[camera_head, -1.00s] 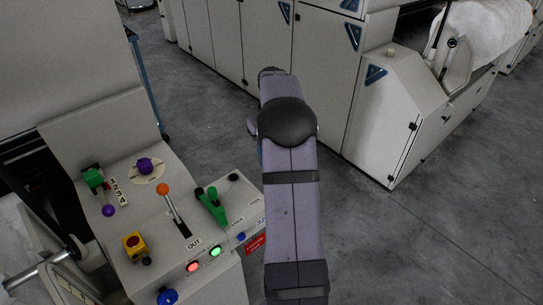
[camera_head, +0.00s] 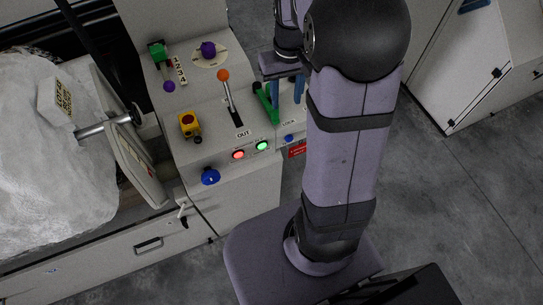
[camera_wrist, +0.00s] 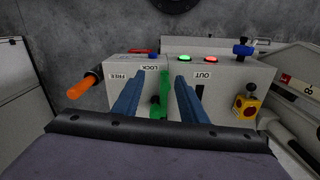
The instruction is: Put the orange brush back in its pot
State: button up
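My gripper (camera_head: 286,98) is over the right part of the control panel. Its two blue fingers are apart, and nothing is clasped. In the wrist view, the gripper (camera_wrist: 157,88) has a green lever (camera_wrist: 163,92) showing between its fingers; contact cannot be told. An orange rod-like thing (camera_wrist: 80,90) with a dark end (camera_wrist: 96,73) sticks out at the left, beside the FREE label. I cannot tell whether it is the brush. No pot can be made out. The lever with an orange knob (camera_head: 223,75) stands in the OUT slot in the head view.
The panel carries a yellow button box (camera_head: 189,124), a blue knob (camera_head: 210,176), a purple knob (camera_head: 208,49), and lit red (camera_head: 238,154) and green (camera_head: 262,146) lamps. White fibre (camera_head: 45,170) lies at left. Grey floor (camera_head: 450,190) is clear at right.

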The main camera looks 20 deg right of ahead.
jog(key=s+a+f+n, duration=0.1)
jog(key=s+a+f, duration=0.2)
jog(key=s+a, duration=0.7)
jog(key=s, duration=0.3)
jog(key=shift+s+f, duration=0.25)
jog(key=shift+f, duration=0.15)
jog(key=shift+a, duration=0.1)
jog(key=shift+c, duration=0.4)
